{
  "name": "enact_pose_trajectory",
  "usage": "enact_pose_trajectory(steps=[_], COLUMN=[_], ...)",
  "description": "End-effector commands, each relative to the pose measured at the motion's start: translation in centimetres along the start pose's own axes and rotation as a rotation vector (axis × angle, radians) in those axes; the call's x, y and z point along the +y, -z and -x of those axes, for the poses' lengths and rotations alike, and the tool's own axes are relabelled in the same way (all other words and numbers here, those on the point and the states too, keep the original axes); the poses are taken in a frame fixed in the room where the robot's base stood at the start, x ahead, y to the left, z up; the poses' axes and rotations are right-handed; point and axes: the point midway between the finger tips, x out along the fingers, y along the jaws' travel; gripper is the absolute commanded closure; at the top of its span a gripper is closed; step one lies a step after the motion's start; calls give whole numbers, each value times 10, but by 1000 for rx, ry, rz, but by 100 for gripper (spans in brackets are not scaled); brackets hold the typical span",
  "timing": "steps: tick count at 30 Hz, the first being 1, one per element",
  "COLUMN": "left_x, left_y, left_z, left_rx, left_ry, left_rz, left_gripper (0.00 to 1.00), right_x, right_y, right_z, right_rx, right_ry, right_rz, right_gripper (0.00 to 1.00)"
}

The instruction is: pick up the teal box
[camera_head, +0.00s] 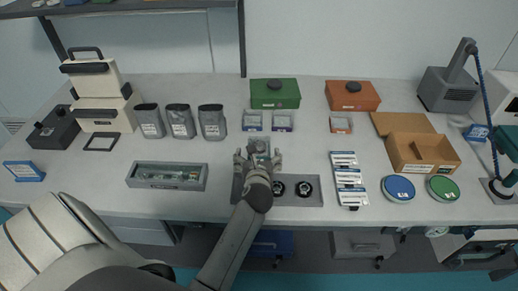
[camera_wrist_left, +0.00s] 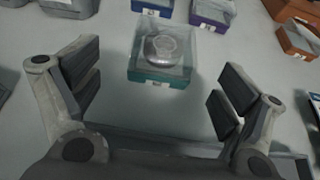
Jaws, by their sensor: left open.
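The teal box (camera_wrist_left: 160,78) is a small clear case with a teal base and a round metallic piece inside. In the left wrist view it sits on the table, just ahead of and between my left gripper's (camera_wrist_left: 158,98) spread fingers, touching neither. In the head view the teal box (camera_head: 258,146) shows partly, with my left gripper (camera_head: 258,156) over its near side. The left gripper is open and empty. My right gripper is not in view.
Blue (camera_head: 252,121) and purple (camera_head: 282,121) boxes stand just behind, with a green case (camera_head: 275,94) beyond. Grey pouches (camera_head: 180,121) stand to the left. A grey plate (camera_head: 310,199) with black round parts lies near the front edge.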

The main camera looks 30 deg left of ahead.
Motion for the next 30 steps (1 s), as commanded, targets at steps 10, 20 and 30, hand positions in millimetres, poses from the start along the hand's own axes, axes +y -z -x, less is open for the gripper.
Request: enact_pose_trajectory(steps=[10,20,30], left_x=[-1,-4,-4], left_y=[-4,-10,-10], left_z=[-29,-69,-74], left_rx=[1,2,0], left_ry=[0,0,1], left_rz=[3,1,1], left_gripper=[7,7,7], right_x=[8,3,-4], right_y=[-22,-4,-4], right_z=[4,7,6], right_rx=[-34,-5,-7], right_ry=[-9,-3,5], right_rz=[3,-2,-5], right_gripper=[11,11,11])
